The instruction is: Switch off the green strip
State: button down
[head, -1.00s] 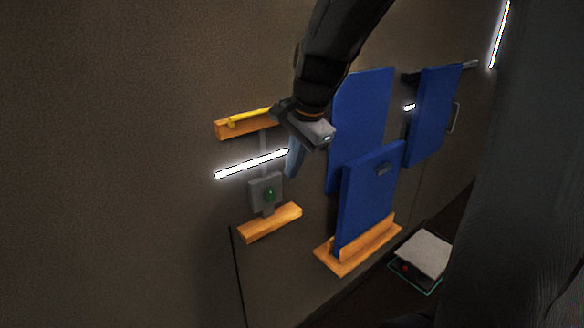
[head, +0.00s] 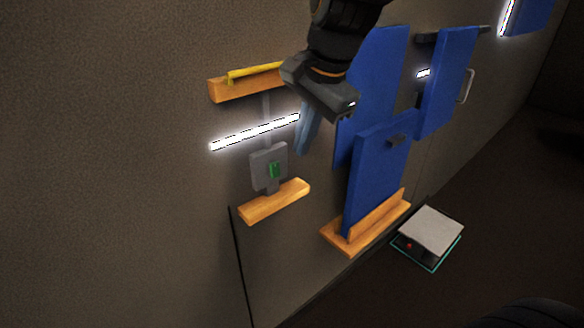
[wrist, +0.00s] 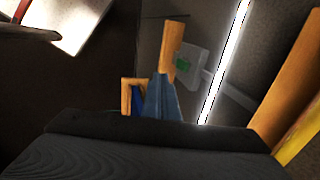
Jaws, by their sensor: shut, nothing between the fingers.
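A lit strip (head: 250,134) runs slantwise on the brown wall and looks white. Below it, a grey switch plate (head: 257,168) carries a green rocker (head: 275,170). My gripper (head: 306,135) is shut and empty. It is in front of the wall, up and to the right of the switch, with its blue fingers by the strip's right end in the head view. In the wrist view, the shut fingers (wrist: 161,98) point toward the panel. The green rocker (wrist: 183,63) and the strip (wrist: 224,62) show beyond them. I cannot tell any contact.
A wooden ledge (head: 273,203) sits under the switch; another ledge (head: 230,91) with a yellow bar (head: 255,73) is above the strip. Blue boards (head: 378,175) stand close on the right. A grey-topped box (head: 431,227) is low at the right. The wall left of the switch is bare.

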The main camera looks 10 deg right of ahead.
aim_at(275, 170)
jog(key=w+a+f, duration=0.1)
jog(key=w+f, duration=0.1)
jog(key=f, duration=0.1)
jog(key=w+a+f+p, duration=0.1)
jog(key=w+f, duration=0.1)
jog(key=f, duration=0.1)
jog(key=w+a+f, duration=0.1)
jog(key=w+f, duration=0.1)
jog(key=f, duration=0.2)
jog(key=shift+a+f+p, duration=0.1)
jog(key=shift+a+p, duration=0.2)
jog(key=shift+a, duration=0.1)
dwell(0.3)
jog(key=shift+w+a+f+p, duration=0.1)
jog(key=shift+f+p, duration=0.05)
jog(key=shift+p, duration=0.15)
